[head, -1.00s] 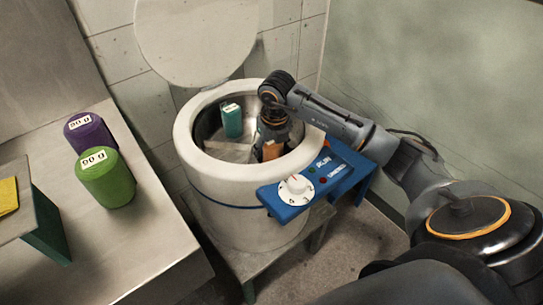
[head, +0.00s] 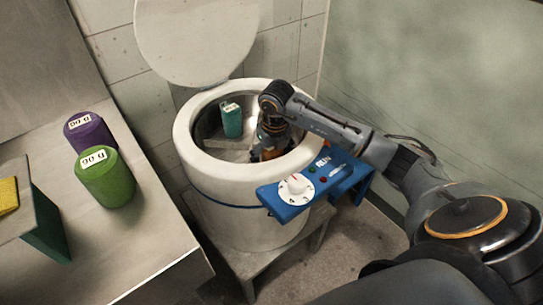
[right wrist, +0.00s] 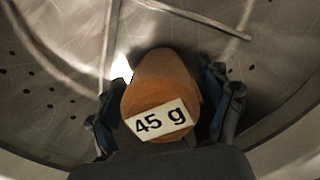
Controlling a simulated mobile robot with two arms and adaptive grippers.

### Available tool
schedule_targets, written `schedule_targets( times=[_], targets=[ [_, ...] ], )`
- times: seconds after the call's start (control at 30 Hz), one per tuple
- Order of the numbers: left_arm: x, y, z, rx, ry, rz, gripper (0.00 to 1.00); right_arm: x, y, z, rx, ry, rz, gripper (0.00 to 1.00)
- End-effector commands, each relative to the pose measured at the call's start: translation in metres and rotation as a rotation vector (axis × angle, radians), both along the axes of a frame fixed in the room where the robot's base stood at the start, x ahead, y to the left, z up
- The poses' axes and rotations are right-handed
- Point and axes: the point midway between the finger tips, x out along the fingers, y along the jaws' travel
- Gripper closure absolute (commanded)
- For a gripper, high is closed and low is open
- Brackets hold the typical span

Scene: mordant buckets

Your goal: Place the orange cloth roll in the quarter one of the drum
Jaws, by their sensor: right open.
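The orange cloth roll (right wrist: 160,88) stands inside the metal drum (head: 185,140) of the white machine, and its label reads 45 g. My right gripper (head: 270,148) reaches down into the right part of the drum. In the right wrist view its open fingers (right wrist: 168,82) are on either side of the orange roll. In the head view the gripper hides most of the roll. Thin dividers cross the drum floor; I cannot read which quarter the roll is in. My left gripper is out of view.
A teal roll (head: 232,121) stands in the drum to the left of my gripper. A blue control panel (head: 318,182) with a white dial juts from the machine's front. The round lid (head: 195,40) is raised. Green (head: 107,185) and purple (head: 88,133) rolls stand on the left bench.

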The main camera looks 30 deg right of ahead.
Motion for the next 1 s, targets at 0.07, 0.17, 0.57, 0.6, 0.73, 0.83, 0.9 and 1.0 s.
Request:
schedule_targets(
  times=[0.07, 0.17, 0.57, 0.6, 0.73, 0.83, 0.9, 1.0],
  targets=[
    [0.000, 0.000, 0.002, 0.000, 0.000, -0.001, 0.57, 0.000, 0.000, 0.007, 0.000, -0.002, 0.000, 0.21],
    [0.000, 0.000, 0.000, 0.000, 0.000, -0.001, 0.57, -0.001, 0.000, 0.022, -0.001, -0.006, 0.000, 0.21],
    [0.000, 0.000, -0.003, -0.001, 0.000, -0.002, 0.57, -0.011, 0.001, 0.102, -0.001, -0.004, 0.001, 0.21],
    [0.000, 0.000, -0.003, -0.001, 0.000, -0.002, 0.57, -0.012, 0.002, 0.108, -0.001, -0.004, 0.001, 0.21],
    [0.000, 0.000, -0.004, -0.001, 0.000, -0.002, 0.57, -0.014, 0.002, 0.118, 0.000, -0.001, 0.000, 0.21],
    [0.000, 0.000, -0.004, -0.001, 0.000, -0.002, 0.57, -0.014, 0.002, 0.122, 0.001, -0.001, 0.000, 0.21],
    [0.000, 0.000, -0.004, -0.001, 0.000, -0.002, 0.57, -0.014, 0.002, 0.122, 0.000, -0.001, 0.000, 0.21],
    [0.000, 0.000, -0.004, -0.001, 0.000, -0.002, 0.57, -0.014, 0.002, 0.122, 0.000, -0.001, 0.000, 0.21]
  ],
)
